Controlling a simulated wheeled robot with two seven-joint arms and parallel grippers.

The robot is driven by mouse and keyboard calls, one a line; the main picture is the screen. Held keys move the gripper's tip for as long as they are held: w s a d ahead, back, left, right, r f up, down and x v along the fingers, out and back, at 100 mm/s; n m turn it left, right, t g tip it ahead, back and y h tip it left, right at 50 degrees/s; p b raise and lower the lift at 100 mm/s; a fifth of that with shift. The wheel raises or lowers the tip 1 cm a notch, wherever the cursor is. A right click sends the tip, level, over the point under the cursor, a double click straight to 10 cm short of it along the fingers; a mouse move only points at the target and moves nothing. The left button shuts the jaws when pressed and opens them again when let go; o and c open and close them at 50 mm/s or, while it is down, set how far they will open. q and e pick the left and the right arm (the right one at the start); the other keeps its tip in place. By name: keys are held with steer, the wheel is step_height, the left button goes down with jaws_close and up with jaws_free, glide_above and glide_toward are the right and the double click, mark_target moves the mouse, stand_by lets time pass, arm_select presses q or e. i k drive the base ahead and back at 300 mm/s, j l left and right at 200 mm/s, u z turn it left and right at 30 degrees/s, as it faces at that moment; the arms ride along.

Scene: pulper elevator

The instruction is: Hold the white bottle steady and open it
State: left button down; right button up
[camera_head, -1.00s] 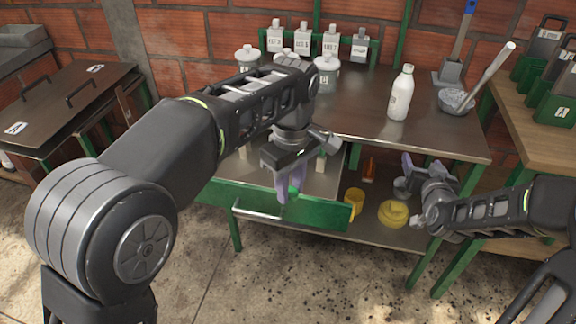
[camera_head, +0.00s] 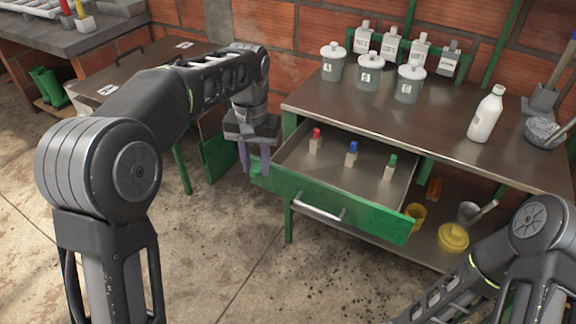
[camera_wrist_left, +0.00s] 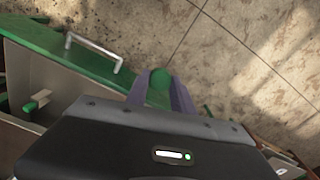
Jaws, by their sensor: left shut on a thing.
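The white bottle (camera_head: 486,116) stands upright with its cap on, at the right part of the metal table. No gripper touches it. My left gripper (camera_head: 256,172) is at the left end of the open drawer, pointing down, far from the bottle. In the left wrist view its purple fingers (camera_wrist_left: 161,92) are shut on a green rounded thing (camera_wrist_left: 159,80). I cannot tell exactly what this thing is. My right arm shows at the lower right, but its gripper is out of view.
The open green drawer (camera_head: 335,207) sticks out and holds red-, blue- and green-topped pieces. Lidded jars (camera_head: 368,72) and labelled white bottles (camera_head: 390,45) stand at the table's back. A grey bowl (camera_head: 541,133) is right of the bottle. The table's middle is clear.

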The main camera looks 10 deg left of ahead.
mark_target(488, 110)
steer(key=i+l, duration=0.15)
steer(key=l, duration=0.25)
steer(key=i+l, duration=0.1)
steer(key=l, duration=0.3)
steer(key=i+l, duration=0.15)
steer(key=l, duration=0.3)
steer(key=i+l, duration=0.1)
steer(key=l, duration=0.3)
steer(key=i, duration=0.5)
